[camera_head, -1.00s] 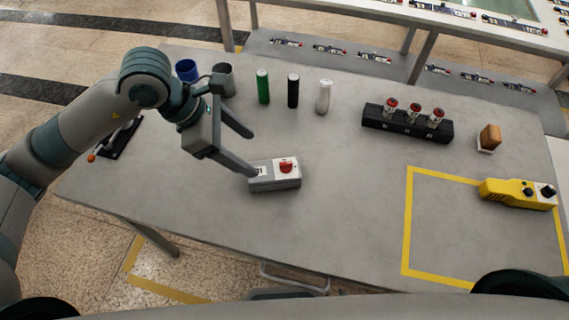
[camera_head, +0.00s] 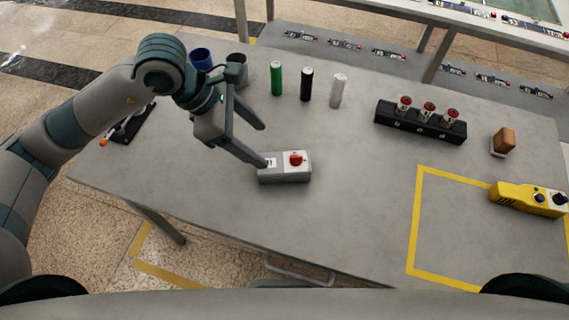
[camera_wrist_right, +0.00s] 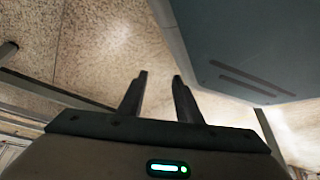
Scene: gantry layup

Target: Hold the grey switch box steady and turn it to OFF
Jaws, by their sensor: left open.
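My left gripper (camera_head: 264,146) is open. One finger's tip is at the box's left end, overlapping its top in the view; I cannot tell if it touches. The other finger is apart, behind the box over bare table. My right gripper (camera_wrist_right: 159,76) shows only in the right wrist view, its two fingers apart with nothing between them, away from the box.
Behind the box stand a green cylinder (camera_head: 276,78), a black one (camera_head: 307,84) and a white one (camera_head: 338,90). A black block with red-topped pieces (camera_head: 420,122) is farther right. A yellow device (camera_head: 528,199) lies at the right.

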